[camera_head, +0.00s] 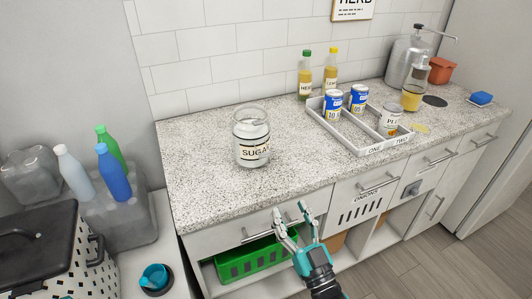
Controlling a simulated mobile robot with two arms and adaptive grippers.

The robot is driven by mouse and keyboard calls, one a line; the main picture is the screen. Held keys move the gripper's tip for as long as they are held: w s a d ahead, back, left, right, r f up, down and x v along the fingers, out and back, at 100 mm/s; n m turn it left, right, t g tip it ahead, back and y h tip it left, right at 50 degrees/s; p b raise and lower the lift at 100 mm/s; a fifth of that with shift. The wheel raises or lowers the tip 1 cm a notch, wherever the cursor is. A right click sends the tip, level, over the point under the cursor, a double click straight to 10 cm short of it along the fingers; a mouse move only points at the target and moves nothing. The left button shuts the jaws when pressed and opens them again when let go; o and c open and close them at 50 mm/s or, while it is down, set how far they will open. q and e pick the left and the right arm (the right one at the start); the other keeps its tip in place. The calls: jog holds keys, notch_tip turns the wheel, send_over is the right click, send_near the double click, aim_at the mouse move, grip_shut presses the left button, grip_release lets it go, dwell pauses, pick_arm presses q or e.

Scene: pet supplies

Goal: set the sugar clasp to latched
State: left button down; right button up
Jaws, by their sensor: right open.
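The sugar jar (251,137) is a clear glass jar with pale contents and a label reading SUGAR. It stands upright on the speckled counter (200,155), left of the middle. Its lid area shows at the top, but the clasp is too small to make out. My right gripper (291,215) is open and empty. It is in front of the counter's front edge, below and to the right of the jar, apart from it. My left gripper does not show.
A divided white tray (362,150) with several cans stands right of the jar. Two bottles (305,76) stand behind it. A metal dispenser (402,66) is at the back right. Drawer handles (378,184) stick out below the counter. The counter around the jar is clear.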

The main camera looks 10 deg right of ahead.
aim_at(265, 156)
jog(key=p+x, duration=0.2)
jog(key=x, duration=1.3)
jog(key=shift+c, duration=0.3)
grip_shut()
jog(key=shift+r+p, duration=0.25)
jog(key=shift+p, duration=0.35)
jog(key=r+g+p, duration=0.1)
jog(key=g+p, duration=0.1)
jog(key=p, duration=0.4)
jog(key=r+g+h+p, duration=0.1)
jog(key=g+p, duration=0.1)
jog(key=p, duration=0.5)
jog(key=g+h+p, duration=0.1)
jog(key=g+p, duration=0.1)
jog(key=p, duration=0.4)
jog(key=shift+s+r, duration=0.3)
jog(key=shift+r, duration=0.1)
jog(key=shift+f+g+p, duration=0.15)
jog(key=shift+g+p, duration=0.25)
jog(key=shift+p, duration=0.5)
